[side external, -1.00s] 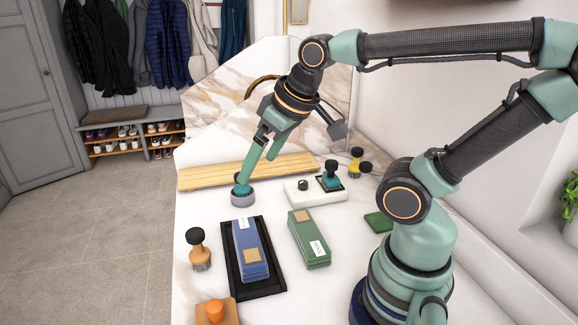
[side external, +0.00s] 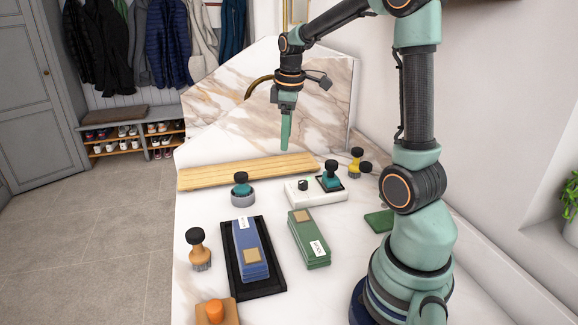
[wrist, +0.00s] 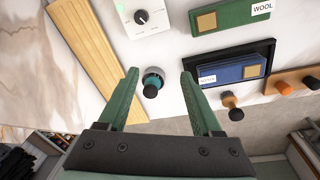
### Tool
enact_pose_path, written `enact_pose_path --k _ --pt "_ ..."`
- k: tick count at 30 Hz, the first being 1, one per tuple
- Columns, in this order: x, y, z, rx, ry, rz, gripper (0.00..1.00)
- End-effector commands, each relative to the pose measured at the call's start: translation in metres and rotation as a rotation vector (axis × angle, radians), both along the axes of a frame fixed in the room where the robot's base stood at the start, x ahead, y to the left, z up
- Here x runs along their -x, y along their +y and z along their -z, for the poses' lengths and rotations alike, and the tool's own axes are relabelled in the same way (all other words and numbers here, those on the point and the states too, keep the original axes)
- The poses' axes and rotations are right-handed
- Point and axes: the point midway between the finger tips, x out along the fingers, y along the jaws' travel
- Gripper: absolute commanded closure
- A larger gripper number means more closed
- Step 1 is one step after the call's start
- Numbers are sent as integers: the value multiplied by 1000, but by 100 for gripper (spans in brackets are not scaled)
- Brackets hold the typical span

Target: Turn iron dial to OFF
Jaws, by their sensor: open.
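The dial (side external: 303,185) is a small black knob on a white base unit (side external: 318,198). A teal iron (side external: 331,178) with a black knob stands on the base's dark pad. My gripper (side external: 285,147) hangs well above the bench, apart from the dial. In the wrist view my gripper (wrist: 159,76) is open, with nothing held between its fingers.
A black tray (side external: 263,289) holds a blue block. A green block (side external: 309,240), a tan brush (side external: 199,250) and a yellow tool (side external: 356,163) stand nearby.

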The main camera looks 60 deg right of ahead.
Motion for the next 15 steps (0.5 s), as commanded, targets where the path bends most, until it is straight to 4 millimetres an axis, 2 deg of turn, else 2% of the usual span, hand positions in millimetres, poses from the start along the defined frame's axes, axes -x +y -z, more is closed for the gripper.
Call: enact_pose_path --k 1,6,10,15 --pt "2 -20 11 -12 31 -18 34" --pt "9 -61 35 -40 88 -93 34" --pt "13 -74 44 -52 105 -124 34" --pt "14 -77 56 -56 110 -132 34"
